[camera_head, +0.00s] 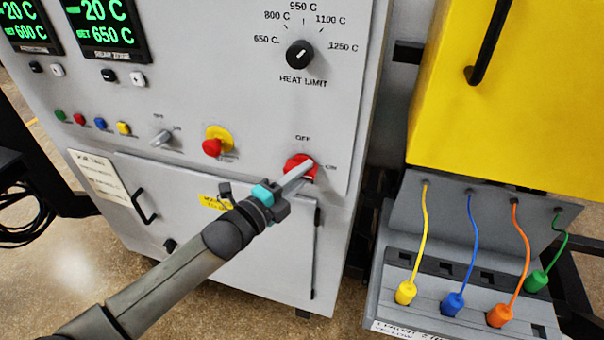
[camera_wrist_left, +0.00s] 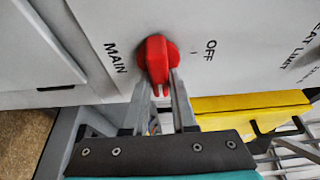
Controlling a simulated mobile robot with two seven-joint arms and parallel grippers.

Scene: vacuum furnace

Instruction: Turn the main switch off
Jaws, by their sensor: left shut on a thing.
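The main switch is a red rotary knob (camera_head: 295,163) on the lower right of the grey furnace panel. An OFF label is above it and an ON label to its right. My left gripper (camera_head: 307,167) reaches it from below, its two fingers on either side of the knob's grip. In the left wrist view the red knob (camera_wrist_left: 156,55) sits between the fingertips (camera_wrist_left: 161,84), with MAIN to its left and OFF to its right. My left gripper is shut on the knob. The fingers partly hide the knob, so its exact pointing is unclear in the head view. My right gripper is out of view.
A red and yellow emergency button (camera_head: 212,146) and a grey selector (camera_head: 160,138) lie left of the switch. The heat limit dial (camera_head: 299,54) is above. A yellow box (camera_head: 520,95) and a grey unit with coloured cables (camera_head: 425,235) stand to the right.

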